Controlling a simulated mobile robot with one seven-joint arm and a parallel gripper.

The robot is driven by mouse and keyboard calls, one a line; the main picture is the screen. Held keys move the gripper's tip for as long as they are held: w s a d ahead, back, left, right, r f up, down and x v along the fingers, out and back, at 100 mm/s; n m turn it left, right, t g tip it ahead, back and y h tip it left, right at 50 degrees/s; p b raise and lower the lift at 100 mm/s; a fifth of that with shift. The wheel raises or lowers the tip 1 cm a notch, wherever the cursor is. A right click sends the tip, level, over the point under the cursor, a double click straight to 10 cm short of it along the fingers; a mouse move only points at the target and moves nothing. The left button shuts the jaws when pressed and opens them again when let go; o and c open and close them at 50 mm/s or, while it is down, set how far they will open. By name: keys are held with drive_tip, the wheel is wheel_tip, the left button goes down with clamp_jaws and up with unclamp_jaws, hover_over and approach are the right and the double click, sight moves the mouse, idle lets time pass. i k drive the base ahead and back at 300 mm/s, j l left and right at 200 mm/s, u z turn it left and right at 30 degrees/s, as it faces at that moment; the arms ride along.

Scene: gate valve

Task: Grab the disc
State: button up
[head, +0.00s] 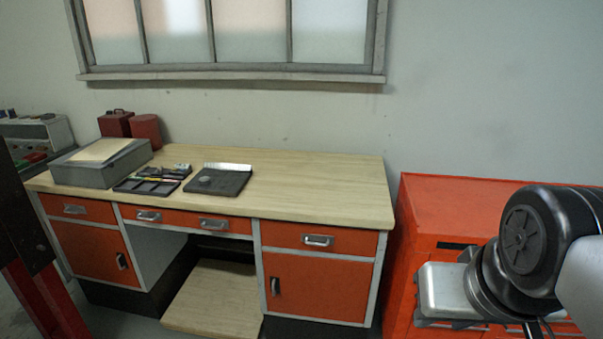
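A small grey round piece, which looks like the disc (205,180), lies on a dark flat tray (232,187) on the wooden desk top. It is small in the head view, so its details cannot be made out. My arm (525,240) shows at the right edge, in front of the orange cabinet and well apart from the desk. No gripper fingers can be made out in the view.
The desk (310,185) also holds a grey box (85,170), a compartment tray with small tools (150,186) and red containers (146,129). The desk top's right half is clear. An orange cabinet (445,200) stands right of the desk. A red and black frame (40,270) is at left.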

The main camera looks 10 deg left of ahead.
sight(204, 181)
drive_tip(key=i+j, duration=0.2)
drive_tip(key=j, duration=0.15)
drive_tip(key=i+j+z, duration=0.15)
drive_tip(key=j, duration=0.25)
drive_tip(key=i+j, duration=0.25)
drive_tip(key=i+j+z, duration=0.1)
drive_tip(key=j, duration=0.4)
drive_tip(key=i+j, duration=0.25)
drive_tip(key=j, duration=0.15)
drive_tip(key=i+j+z, duration=0.15)
drive_tip(key=j, duration=0.25)
drive_tip(key=i+j, duration=0.2)
drive_tip(key=j, duration=0.25)
drive_tip(key=i+j+z, duration=0.1)
drive_tip(key=j, duration=0.3)
drive_tip(key=i, duration=0.05)
